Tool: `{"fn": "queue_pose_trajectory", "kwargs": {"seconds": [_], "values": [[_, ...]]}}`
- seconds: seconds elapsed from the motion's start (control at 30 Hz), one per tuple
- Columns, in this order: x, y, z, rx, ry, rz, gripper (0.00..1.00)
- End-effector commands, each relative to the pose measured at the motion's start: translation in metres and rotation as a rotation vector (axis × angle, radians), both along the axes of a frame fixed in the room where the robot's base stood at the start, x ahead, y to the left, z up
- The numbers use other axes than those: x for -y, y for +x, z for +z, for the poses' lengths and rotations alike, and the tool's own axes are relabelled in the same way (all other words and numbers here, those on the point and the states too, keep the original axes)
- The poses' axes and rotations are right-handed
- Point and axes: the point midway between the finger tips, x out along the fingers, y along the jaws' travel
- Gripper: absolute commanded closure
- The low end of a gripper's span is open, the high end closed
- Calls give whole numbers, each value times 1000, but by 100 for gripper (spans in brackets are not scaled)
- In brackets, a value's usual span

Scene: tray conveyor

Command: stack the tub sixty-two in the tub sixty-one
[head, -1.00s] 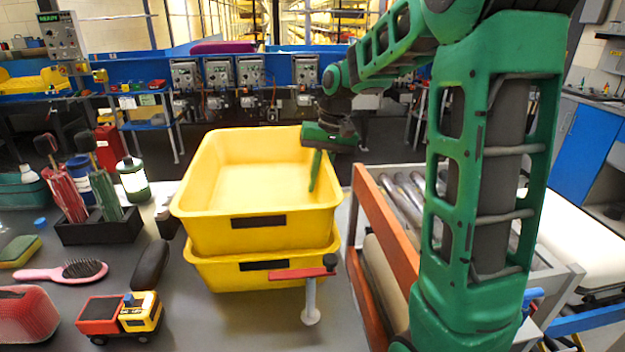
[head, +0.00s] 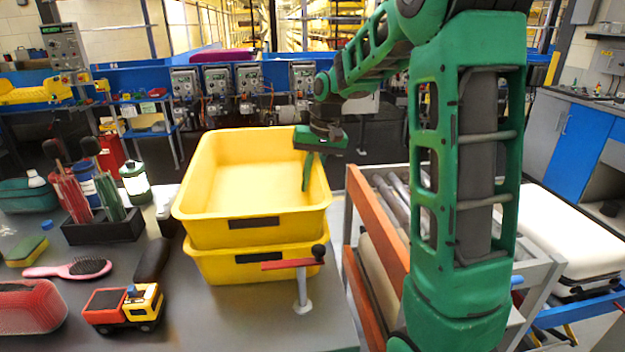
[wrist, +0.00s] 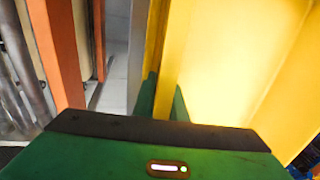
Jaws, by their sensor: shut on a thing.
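Two yellow tubs stand one above the other on the grey table in the head view. The upper tub (head: 255,221) is empty, and a dark label marks its front. The lower tub (head: 270,268) shows only as a band below it, also with a dark label; its inside is hidden. I cannot read the numbers on either. My gripper (head: 308,172) is at the upper tub's right wall, one green finger inside it. In the wrist view my gripper (wrist: 163,100) is shut on the yellow wall (wrist: 166,70), a finger on each side.
A red-handled lever on a post (head: 302,285) stands close in front of the tubs. An orange-railed roller conveyor (head: 375,240) is to the right.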

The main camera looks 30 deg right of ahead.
Motion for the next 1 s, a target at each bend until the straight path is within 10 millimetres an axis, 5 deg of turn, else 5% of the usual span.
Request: {"fn": "queue_pose_trajectory", "kwargs": {"seconds": [0.03, 0.23, 0.3, 0.37, 0.63, 0.83, 1.0], "values": [[-3, -10, -33, -60, 13, -8, 100], [-2, -9, -33, -59, 12, -9, 100], [-2, -9, -33, -59, 12, -9, 72], [-2, -9, -33, -59, 12, -9, 67], [-2, -10, -34, -62, 13, -8, 67], [0, -10, -19, -51, 12, -8, 67], [5, -15, 14, -37, 8, -10, 67]]}}
